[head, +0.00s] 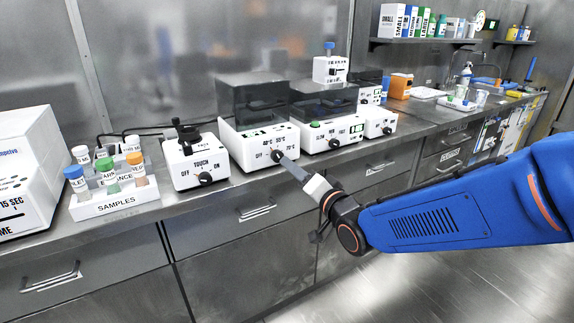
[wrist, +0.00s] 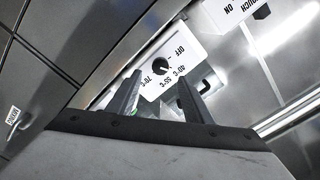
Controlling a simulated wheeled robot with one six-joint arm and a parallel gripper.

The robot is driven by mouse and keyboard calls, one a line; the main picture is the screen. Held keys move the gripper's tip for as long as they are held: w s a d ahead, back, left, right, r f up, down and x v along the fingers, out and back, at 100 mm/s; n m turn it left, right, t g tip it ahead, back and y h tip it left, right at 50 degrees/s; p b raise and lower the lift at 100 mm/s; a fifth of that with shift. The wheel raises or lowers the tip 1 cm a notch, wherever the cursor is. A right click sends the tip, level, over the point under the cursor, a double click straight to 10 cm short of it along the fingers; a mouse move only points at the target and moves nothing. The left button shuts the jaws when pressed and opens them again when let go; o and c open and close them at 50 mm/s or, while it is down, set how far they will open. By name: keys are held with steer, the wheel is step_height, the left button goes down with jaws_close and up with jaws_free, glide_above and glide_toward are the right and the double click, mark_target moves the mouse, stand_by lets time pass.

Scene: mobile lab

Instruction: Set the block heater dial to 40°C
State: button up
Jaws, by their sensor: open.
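The block heater (head: 229,142) is a white box with a dark clear-sided top on the bench, between the touch mixer and the unit with a green button. Its front is marked OFF, 40°C, 55°C and 70°C. The round black dial (wrist: 160,66) shows between my fingers in the wrist view. Its setting is too small to read surely. My gripper (wrist: 160,78) is open, one finger on each side of the dial; I cannot tell whether they touch it. In the head view my gripper (head: 281,158) partly hides the dial and the front labels.
The touch mixer (head: 195,160) stands close on the left, with the samples rack (head: 115,203) beyond it. The green-button unit (head: 328,136) stands close on the right. The steel bench edge and drawers lie below my arm. The floor in front is clear.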

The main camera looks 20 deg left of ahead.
steer(key=v, duration=0.9)
steer(key=shift+d, duration=0.15)
steer(key=shift+d, duration=0.1)
steer(key=d+f+g+h, duration=0.15)
steer(key=d+h, duration=0.35)
steer(key=d, duration=0.8)
steer(key=d+f+h, duration=0.3)
steer(key=d+h, duration=0.2)
steer(key=d, duration=0.8)
steer(key=s+d+f+g+h, duration=0.1)
steer(key=s+d+f+g, duration=0.1)
steer(key=s+d, duration=0.6)
steer(key=s+d+f+g+h, duration=0.2)
steer(key=s+d+g, duration=0.1)
steer(key=s+d, duration=0.5)
steer(key=s, duration=0.3)
steer(key=shift+f+h, duration=0.2)
steer(key=shift+h, duration=0.1)
